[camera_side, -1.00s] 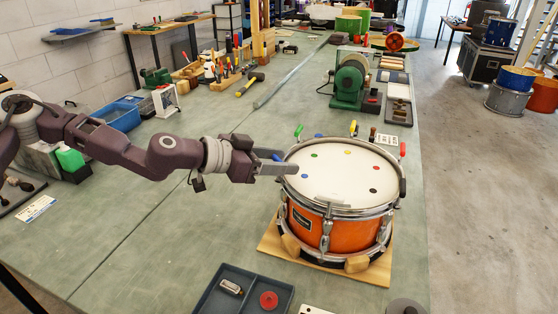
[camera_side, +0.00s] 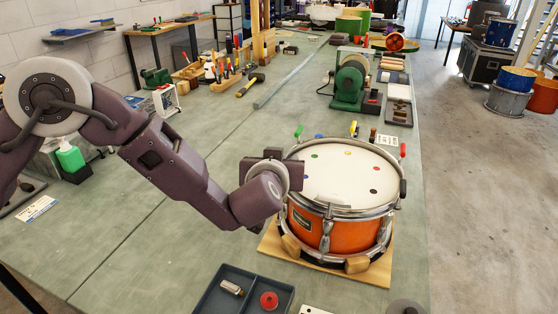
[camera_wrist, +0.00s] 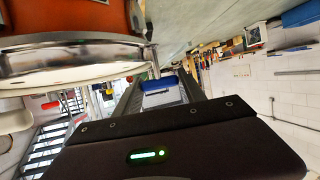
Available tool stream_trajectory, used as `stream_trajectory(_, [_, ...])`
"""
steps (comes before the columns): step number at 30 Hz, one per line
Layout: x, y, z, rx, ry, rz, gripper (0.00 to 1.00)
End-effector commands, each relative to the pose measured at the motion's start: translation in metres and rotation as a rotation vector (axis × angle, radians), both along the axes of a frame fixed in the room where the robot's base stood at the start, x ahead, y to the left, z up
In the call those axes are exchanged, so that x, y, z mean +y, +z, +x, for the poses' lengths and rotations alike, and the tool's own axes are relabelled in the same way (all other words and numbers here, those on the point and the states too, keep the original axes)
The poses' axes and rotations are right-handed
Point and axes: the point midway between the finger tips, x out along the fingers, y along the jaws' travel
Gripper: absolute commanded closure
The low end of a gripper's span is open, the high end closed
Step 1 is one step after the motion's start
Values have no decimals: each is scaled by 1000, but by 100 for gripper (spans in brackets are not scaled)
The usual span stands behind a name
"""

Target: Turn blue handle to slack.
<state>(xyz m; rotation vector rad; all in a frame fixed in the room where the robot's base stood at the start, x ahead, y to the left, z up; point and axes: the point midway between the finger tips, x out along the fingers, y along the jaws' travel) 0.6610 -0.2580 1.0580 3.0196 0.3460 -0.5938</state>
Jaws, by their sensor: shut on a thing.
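The orange drum (camera_side: 345,235) stands on a wooden board with its white head (camera_side: 345,175) facing up. In the wrist view, its orange shell (camera_wrist: 70,18) and metal rim fill the upper left. The blue handle (camera_wrist: 157,85) shows at the drum's edge in the wrist view, between the two fingers of my gripper (camera_wrist: 158,92). My gripper is shut on it. In the side view my wrist is at the drum's left rim, and my own arm hides the fingertips and the blue handle.
Other handles stand around the rim: green (camera_side: 299,131), yellow (camera_side: 353,128) and red (camera_side: 402,149). A divided tray (camera_side: 243,293) lies in front of the drum. A green grinder (camera_side: 348,85) stands behind it. The bench left of the drum is largely clear.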

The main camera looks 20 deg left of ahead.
Motion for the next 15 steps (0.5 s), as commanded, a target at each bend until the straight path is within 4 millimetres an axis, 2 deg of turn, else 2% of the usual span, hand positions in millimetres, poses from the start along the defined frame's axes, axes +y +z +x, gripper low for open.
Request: stream_trajectory(15, [-1, -3, 0, 5, 414, -5, 93])
